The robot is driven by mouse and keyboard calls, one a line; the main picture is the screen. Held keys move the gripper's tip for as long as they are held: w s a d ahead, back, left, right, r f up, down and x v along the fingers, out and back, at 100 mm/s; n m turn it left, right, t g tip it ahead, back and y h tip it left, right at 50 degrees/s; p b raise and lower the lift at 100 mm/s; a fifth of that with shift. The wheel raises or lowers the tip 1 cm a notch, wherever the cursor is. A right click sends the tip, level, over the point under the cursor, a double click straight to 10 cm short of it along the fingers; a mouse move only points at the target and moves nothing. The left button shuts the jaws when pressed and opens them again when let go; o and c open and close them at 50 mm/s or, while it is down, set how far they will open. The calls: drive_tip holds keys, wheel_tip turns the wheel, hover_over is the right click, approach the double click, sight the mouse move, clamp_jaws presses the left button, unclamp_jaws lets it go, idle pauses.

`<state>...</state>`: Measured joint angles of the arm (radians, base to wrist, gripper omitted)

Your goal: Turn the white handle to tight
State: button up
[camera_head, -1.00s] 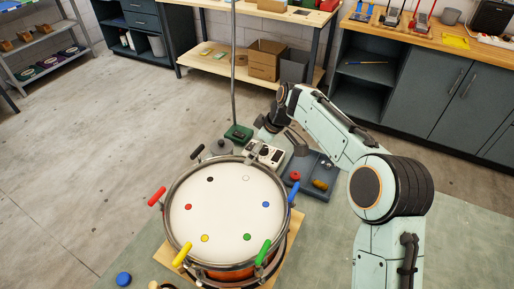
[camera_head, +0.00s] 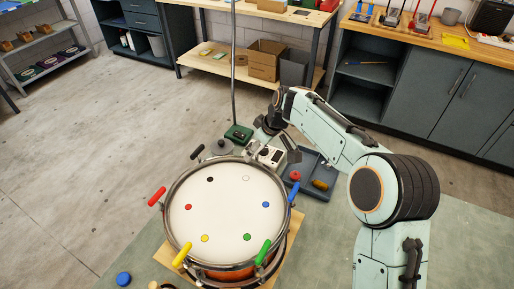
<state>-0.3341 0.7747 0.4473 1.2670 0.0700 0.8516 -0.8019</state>
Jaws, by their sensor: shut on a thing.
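The drum (camera_head: 222,226) lies on a wooden board with its white head facing up. Coloured handles stand around its rim, each near a matching dot. The white dot (camera_head: 246,178) is at the far right of the head. My gripper (camera_head: 268,143) points down at the far right of the rim, shut on what appears to be the white handle.
Black (camera_head: 197,152), red (camera_head: 157,196), yellow (camera_head: 181,254), green (camera_head: 263,251) and blue (camera_head: 294,193) handles stick up around the rim. A grey tray (camera_head: 315,190) holds small parts. A thin pole (camera_head: 233,70) rises behind.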

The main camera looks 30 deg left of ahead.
drive_tip(key=m+t, duration=0.1)
drive_tip(key=m, duration=0.2)
drive_tip(key=shift+f+m, duration=0.15)
drive_tip(key=shift+m, duration=0.15)
drive_tip(key=m, duration=0.2)
drive_tip(key=m+t+h, duration=0.1)
drive_tip(key=m, duration=0.1)
drive_tip(key=shift+a+m+t+h, duration=0.1)
drive_tip(key=shift+m+t+h, duration=0.2)
drive_tip(key=m+h, duration=0.1)
drive_tip(key=m, duration=0.3)
drive_tip(key=shift+m+t+h, duration=0.3)
drive_tip(key=shift+h, duration=0.1)
drive_tip(key=m+h, duration=0.1)
drive_tip(key=m, duration=0.2)
drive_tip(key=shift+m, duration=0.3)
drive_tip(key=m+h, duration=0.2)
drive_tip(key=m, duration=0.3)
drive_tip(key=m+g+h, duration=0.1)
drive_tip(key=m, duration=0.2)
drive_tip(key=m+h, duration=0.1)
drive_tip(key=m, duration=0.1)
drive_tip(key=shift+m+g, duration=0.4)
